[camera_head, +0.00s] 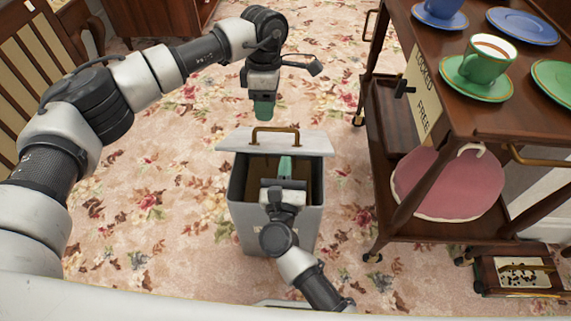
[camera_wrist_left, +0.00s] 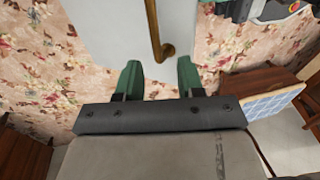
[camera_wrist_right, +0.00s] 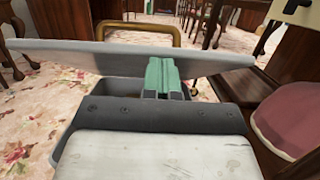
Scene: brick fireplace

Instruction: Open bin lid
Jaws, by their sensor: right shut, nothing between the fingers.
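The grey bin (camera_head: 240,222) stands on the carpet with its dark inside showing. Its pale lid (camera_head: 232,140) with a brass handle (camera_head: 275,130) sits raised over the bin's far side. The lid also shows nearly edge-on in the right wrist view (camera_wrist_right: 90,54). My right gripper (camera_head: 285,165) is shut and empty over the opening, its fingers (camera_wrist_right: 163,75) at the lid's near edge; I cannot tell whether they touch. My left gripper (camera_head: 264,112) points down above the handle and beyond it. Its fingers (camera_wrist_left: 158,75) are apart, with the handle (camera_wrist_left: 157,30) ahead of the gap.
A wooden trolley (camera_head: 500,125) with plates and cups stands close on the right, a pink cushion (camera_head: 450,185) on its lower shelf. A small wooden box (camera_head: 515,270) lies at the lower right. A chair (camera_head: 40,60) is at the upper left. Carpet left of the bin is clear.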

